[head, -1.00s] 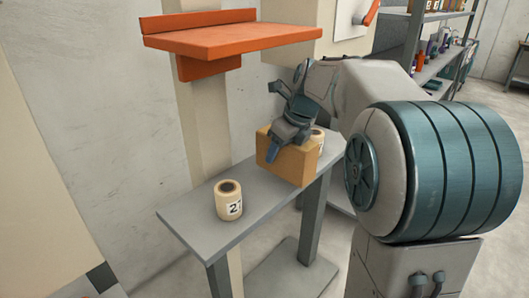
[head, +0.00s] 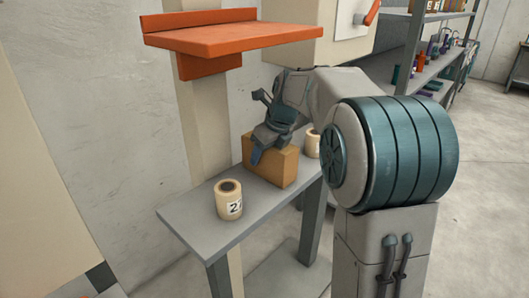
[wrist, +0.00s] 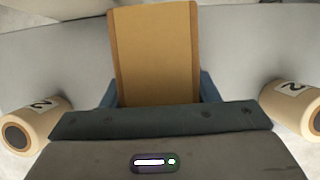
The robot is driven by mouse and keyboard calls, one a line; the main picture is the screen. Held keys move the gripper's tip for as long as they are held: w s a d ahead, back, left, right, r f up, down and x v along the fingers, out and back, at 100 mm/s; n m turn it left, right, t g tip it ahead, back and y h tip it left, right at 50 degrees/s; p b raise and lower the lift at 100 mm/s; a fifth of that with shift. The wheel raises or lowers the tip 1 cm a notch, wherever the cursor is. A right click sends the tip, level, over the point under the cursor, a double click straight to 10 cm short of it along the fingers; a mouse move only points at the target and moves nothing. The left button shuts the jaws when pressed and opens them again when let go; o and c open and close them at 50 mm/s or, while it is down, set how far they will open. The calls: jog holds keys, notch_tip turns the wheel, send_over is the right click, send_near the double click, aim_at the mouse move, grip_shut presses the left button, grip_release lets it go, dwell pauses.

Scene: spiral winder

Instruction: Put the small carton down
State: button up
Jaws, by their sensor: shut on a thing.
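The small carton (head: 277,166) is a plain brown box. In the head view it is upright at the grey bench, between two tape rolls. Its underside looks at or very close to the bench top; I cannot tell whether it touches. My gripper (head: 256,153) is shut on the carton from above, with a blue finger on its near-left face. In the wrist view the carton (wrist: 155,55) stands between the blue fingers (wrist: 158,92), its lower part hidden by my gripper body. The grey bench (head: 188,222) is narrow.
One cream tape roll (head: 229,203) marked 2 stands on the bench left of the carton. Another roll (head: 312,146) stands close at its right. An orange shelf (head: 235,38) hangs above. Bare bench lies between the carton and the left roll.

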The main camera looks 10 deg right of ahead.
jog(key=o, duration=1.2)
jog(key=shift+f, duration=0.15)
jog(key=shift+s+r, duration=0.1)
jog(key=shift+r, duration=0.45)
jog(key=v, duration=0.5)
jog(key=shift+s+d+f+p, duration=0.25)
jog(key=shift+s+p, duration=0.05)
jog(key=shift+p, duration=0.1)
jog(key=s+d, duration=0.6)
jog(key=s, duration=0.3)
jog(key=shift+s+a+f+n+g+h, duration=0.4)
jog(key=shift+s+a+f+n, duration=0.65)
jog(key=shift+s+f+n, duration=2.7)
jog(key=shift+s+a+f+n+g+h, duration=0.2)
jog(key=shift+s+a+f+n+h, duration=0.6)
jog(key=shift+s+n, duration=3.3)
jog(key=shift+s+a+f+n+g+h, duration=0.2)
jog(key=shift+s+a+f+n, duration=1.45)
jog(key=shift+n, duration=4.9)
jog(key=shift+w+d+f, duration=0.35)
jog(key=shift+w, duration=0.05)
